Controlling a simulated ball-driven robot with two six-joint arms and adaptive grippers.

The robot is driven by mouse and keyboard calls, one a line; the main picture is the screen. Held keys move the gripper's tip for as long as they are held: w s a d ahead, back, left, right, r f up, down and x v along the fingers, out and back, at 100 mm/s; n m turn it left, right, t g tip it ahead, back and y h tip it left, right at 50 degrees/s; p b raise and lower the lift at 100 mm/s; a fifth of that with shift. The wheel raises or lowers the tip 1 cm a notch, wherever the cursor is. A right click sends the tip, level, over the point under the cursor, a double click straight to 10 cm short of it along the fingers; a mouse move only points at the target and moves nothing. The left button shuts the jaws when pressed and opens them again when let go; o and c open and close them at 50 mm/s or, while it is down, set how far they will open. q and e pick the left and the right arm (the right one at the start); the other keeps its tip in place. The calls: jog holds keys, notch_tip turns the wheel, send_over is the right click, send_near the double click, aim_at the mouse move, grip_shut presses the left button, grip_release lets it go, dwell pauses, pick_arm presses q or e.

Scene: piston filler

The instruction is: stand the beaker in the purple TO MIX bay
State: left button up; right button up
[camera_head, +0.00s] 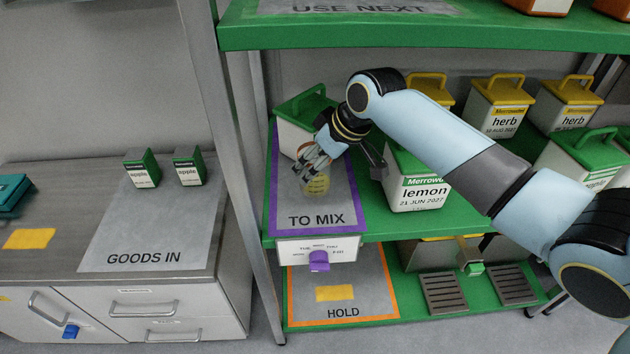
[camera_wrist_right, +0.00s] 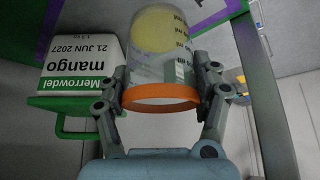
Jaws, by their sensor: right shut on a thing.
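The clear beaker (camera_head: 318,184) has graduation marks and something yellow showing at its base. It is over the purple-bordered TO MIX bay (camera_head: 346,200), behind the printed label. My right gripper (camera_head: 311,166) is shut on it. In the right wrist view the beaker (camera_wrist_right: 160,62) sits between the two fingers (camera_wrist_right: 163,88), with its orange rim toward my wrist. I cannot tell whether its base touches the bay. My left gripper is not in view.
A green-lidded mango tub (camera_wrist_right: 80,63) stands close beside the beaker, at the bay's back (camera_head: 296,137). A lemon tub (camera_head: 415,185) stands right of the bay. A rack post (camera_head: 228,130) is at left. The orange-bordered HOLD bay (camera_head: 375,295) lies below.

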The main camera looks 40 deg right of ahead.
aim_at(316, 183)
notch_tip(316, 183, down, 6)
jog(key=shift+s+r, duration=0.15)
jog(key=shift+r, duration=0.1)
jog(key=shift+w+f, duration=0.15)
jog(key=shift+w, duration=0.05)
jog(key=shift+f, duration=0.15)
jog(key=o, duration=1.3)
